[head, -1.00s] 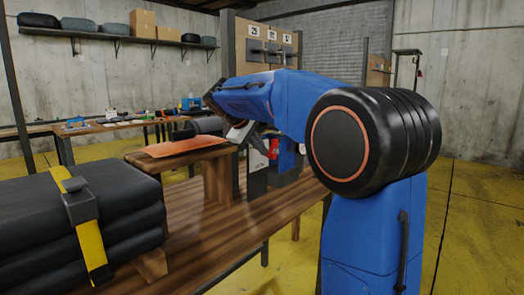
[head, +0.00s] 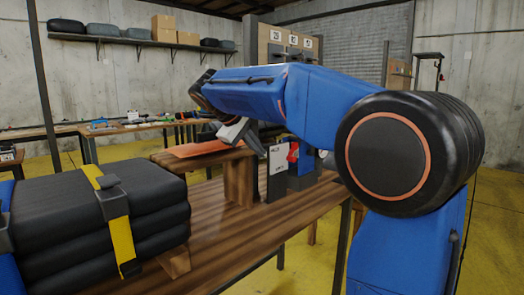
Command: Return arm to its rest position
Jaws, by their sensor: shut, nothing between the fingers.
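My blue arm fills the right half of the head view, its large black joint (head: 395,155) in front and its forearm reaching left over the wooden table (head: 225,235). My gripper (head: 246,139), grey and black, hangs partly hidden below the far end of the forearm. It is shut and empty, just above the small wooden stand with the orange sheet (head: 205,148). Whether it touches anything there I cannot tell.
A stack of black folded bundles (head: 150,215) with a yellow strap (head: 115,220) lies at the table's left. A workbench (head: 115,128) runs along the back wall. Yellow floor (head: 490,250) is clear at right.

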